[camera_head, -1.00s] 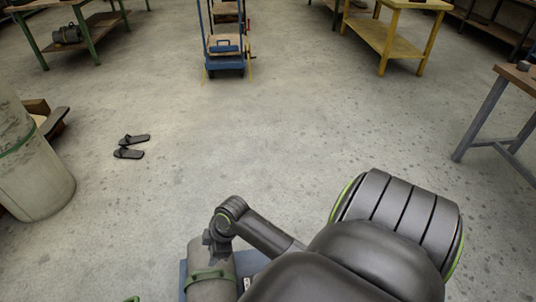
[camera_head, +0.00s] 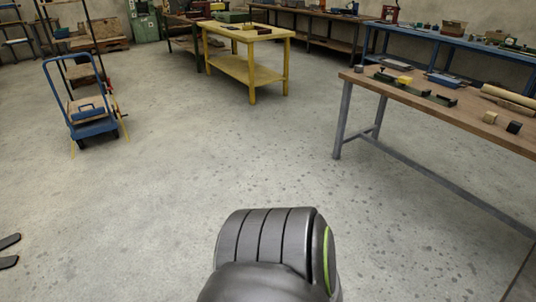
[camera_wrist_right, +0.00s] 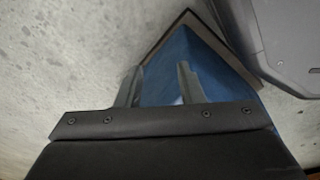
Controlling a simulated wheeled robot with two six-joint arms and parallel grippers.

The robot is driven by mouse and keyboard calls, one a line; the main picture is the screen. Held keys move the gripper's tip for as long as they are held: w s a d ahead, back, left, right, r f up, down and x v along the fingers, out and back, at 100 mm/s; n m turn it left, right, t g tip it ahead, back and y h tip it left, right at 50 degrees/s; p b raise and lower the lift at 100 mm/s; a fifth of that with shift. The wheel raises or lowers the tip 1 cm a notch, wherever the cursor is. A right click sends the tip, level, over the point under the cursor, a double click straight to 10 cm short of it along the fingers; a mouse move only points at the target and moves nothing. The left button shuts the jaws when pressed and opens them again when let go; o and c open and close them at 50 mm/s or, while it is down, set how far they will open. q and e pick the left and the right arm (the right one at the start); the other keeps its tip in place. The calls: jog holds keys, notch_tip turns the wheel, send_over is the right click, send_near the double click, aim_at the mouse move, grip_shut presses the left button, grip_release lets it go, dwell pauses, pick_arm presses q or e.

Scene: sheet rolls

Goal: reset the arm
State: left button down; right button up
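In the head view, a dark grey part of my own arm (camera_head: 268,250) with a green ring fills the bottom middle. A smooth grey part fills the top right corner of that view.
A wooden workbench (camera_head: 408,98) with grey legs stands at right, bearing blocks, trays and pale rolls (camera_head: 508,97). A yellow table (camera_head: 247,72) and a blue hand cart (camera_head: 92,128) stand farther back. The middle floor is clear.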

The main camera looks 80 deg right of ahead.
jog(key=s, duration=0.3)
jog(key=s+f, duration=0.1)
jog(key=shift+s+a+f, duration=0.1)
jog(key=shift+s+a, duration=0.25)
jog(key=shift+a, duration=0.05)
notch_tip(320, 180, up, 5)
jog(key=p, duration=0.5)
